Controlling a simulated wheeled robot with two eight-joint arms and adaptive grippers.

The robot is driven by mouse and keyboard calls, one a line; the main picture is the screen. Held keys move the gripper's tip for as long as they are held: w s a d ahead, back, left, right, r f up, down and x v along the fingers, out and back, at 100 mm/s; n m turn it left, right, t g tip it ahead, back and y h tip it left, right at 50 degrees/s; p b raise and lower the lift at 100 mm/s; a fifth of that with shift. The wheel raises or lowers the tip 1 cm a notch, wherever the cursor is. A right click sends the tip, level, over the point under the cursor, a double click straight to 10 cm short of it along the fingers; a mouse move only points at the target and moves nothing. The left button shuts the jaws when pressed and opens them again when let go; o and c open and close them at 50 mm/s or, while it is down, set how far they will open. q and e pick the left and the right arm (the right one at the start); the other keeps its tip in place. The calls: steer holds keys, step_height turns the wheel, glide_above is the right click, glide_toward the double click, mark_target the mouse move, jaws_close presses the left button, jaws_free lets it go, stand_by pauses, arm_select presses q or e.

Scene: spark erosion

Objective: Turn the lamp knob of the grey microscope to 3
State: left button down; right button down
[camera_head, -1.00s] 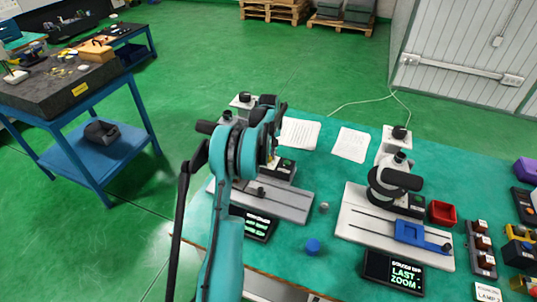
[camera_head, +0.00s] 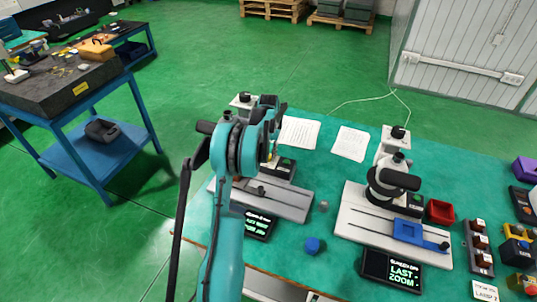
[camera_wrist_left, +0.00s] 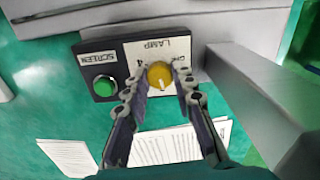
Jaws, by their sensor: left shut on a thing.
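The grey microscope stands at the left of the teal bench; its grey base (camera_head: 285,202) shows in the head view, with its upper part largely behind my left arm. In the left wrist view, its yellow lamp knob (camera_wrist_left: 159,74) sits on a light panel (camera_wrist_left: 150,50) lettered LAMP, seen upside down. A 4 shows beside the knob; the knob's pointer setting cannot be made out. My left gripper (camera_wrist_left: 163,80) is shut on the knob, one finger on each side. In the head view the fingers are mostly hidden by the arm. My right gripper is not in view.
A green button (camera_wrist_left: 104,88) marked SCREEN is beside the knob. Screens (camera_head: 392,270), a blue round piece (camera_head: 314,245) and paper sheets (camera_head: 350,143) lie around.

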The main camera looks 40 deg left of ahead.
mark_target(269, 156)
arm_select(q)
steer(key=shift+m, duration=0.3)
steer(key=c, duration=1.3)
jaws_free()
steer(key=shift+o, duration=0.2)
steer(key=shift+r, duration=0.15)
step_height(269, 156, up, 12)
